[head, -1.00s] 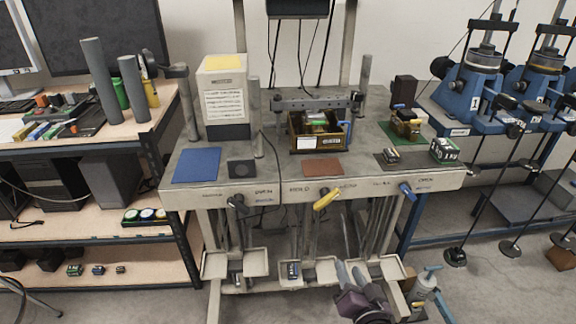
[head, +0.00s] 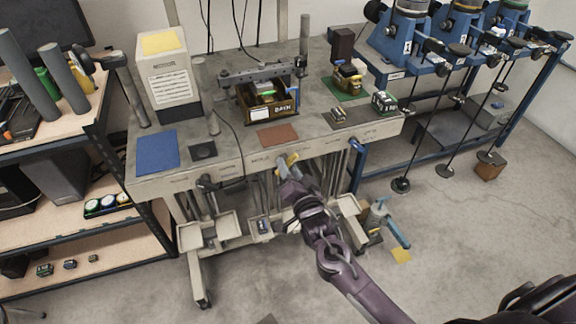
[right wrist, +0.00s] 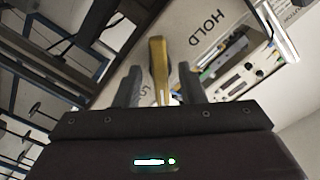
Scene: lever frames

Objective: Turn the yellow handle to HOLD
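The yellow handle (head: 292,158) is on the front edge of the grey workbench (head: 228,170), tilted up to the right in the head view. In the right wrist view the yellow handle (right wrist: 158,62) stands between my right gripper's two fingers, with a visible gap on each side. The word HOLD (right wrist: 208,36) is printed on the pale panel to the right of the handle there. My right gripper (head: 284,170) is at the handle, open around it; its fingertips are partly hard to make out in the head view. My left gripper is not in view.
A dark handle (head: 207,184) and a blue handle (head: 357,146) sit on the same front edge, either side. Small trays (head: 195,236) hang below. The floor in front is mostly clear.

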